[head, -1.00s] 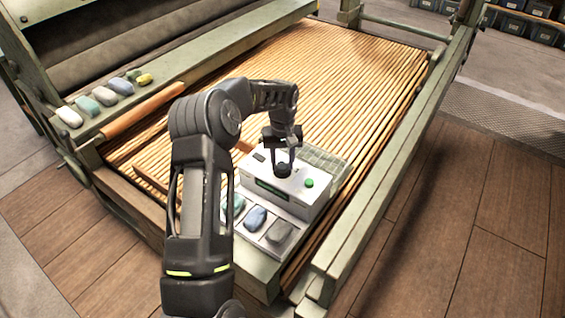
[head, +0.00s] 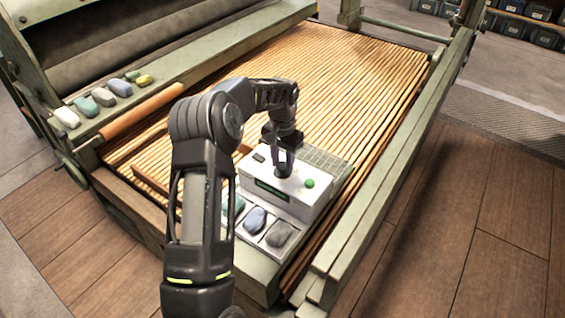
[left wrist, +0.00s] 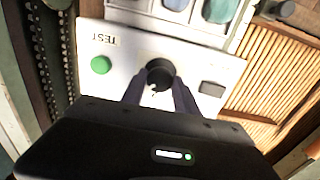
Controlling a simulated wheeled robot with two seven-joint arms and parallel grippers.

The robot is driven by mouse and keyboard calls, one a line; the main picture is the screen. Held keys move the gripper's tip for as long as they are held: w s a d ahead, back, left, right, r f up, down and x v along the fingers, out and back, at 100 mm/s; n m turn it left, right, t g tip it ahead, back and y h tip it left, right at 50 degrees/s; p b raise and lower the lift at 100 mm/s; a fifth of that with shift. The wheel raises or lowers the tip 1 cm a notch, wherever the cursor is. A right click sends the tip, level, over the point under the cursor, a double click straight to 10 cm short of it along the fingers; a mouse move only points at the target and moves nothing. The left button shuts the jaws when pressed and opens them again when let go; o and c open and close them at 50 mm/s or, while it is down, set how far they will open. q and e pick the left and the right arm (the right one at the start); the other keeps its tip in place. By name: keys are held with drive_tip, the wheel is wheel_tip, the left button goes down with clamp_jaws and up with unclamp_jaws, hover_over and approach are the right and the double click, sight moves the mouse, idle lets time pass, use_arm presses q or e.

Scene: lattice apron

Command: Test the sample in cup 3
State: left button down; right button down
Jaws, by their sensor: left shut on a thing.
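The tester is a white box (head: 312,201) on the slatted bed, with a green button (head: 310,183). In the left wrist view, "TEST" is printed near the green button (left wrist: 101,65). A round black knob (left wrist: 160,72) sits on the tester's top face. My left gripper (head: 283,170) points down at it, its fingers shut on the knob's sides. In front of the tester is a pale tray (head: 251,239) with a teal piece (head: 236,205), a blue piece (head: 255,219) and a grey piece (head: 279,234) in separate compartments. I cannot read any cup numbers. My right gripper is out of view.
Several coloured stones (head: 103,97) lie on the green ledge at the left, near an orange roller (head: 142,110). A green rail (head: 400,180) runs along the right side. The slatted bed (head: 330,75) behind the tester is clear.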

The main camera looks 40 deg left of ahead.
sight(283, 165)
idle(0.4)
use_arm(q)
drive_tip(key=c, duration=0.9)
unclamp_jaws()
wheel_tip(283, 165, up, 8)
drive_tip(key=shift+f+b, duration=0.1)
drive_tip(key=shift+b, duration=0.35)
